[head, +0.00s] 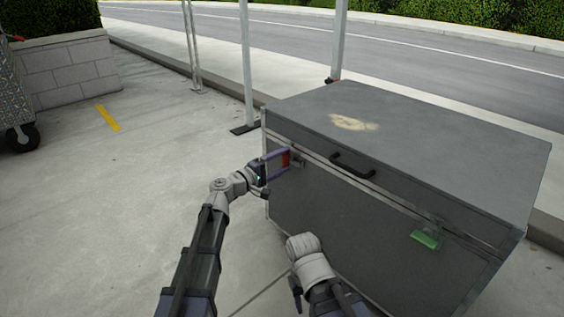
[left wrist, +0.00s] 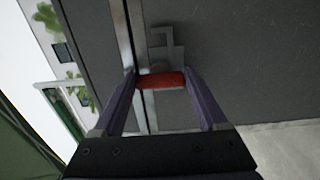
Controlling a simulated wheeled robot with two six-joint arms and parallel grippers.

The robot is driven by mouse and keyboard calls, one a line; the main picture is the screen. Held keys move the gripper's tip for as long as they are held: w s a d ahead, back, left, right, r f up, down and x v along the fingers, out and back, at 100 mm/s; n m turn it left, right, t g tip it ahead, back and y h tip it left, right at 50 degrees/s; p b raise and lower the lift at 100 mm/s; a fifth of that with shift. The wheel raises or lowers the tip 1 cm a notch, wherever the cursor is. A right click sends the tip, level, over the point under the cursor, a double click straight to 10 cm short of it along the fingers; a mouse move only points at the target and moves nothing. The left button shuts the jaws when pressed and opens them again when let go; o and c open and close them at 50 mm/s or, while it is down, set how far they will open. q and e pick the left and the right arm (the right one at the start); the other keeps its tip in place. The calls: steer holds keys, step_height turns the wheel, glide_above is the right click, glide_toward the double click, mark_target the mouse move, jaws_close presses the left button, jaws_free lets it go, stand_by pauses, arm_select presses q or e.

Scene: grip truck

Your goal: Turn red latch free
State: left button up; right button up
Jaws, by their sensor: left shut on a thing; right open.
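The red latch (head: 286,159) is on the left part of the front face of a large grey case (head: 420,130). My left gripper (head: 281,160) is shut on it, with one finger at each end. The left wrist view shows the red latch (left wrist: 162,80) lying crosswise between my two fingertips, beside a grey metal hook plate (left wrist: 165,45). A green latch (head: 425,239) sits on the right part of the same face, untouched. My right gripper (head: 296,291) is low in front of the case, apart from it and empty; its fingers are mostly hidden.
A black handle (head: 352,166) stands out from the case front between the latches. Metal posts (head: 247,70) stand behind the case. A low block wall (head: 70,70) and a wheeled cart (head: 15,100) are at far left. The pavement at left is clear.

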stand_by(0.5)
arm_select(q)
steer(key=o, duration=1.3)
steer(key=v, duration=0.8)
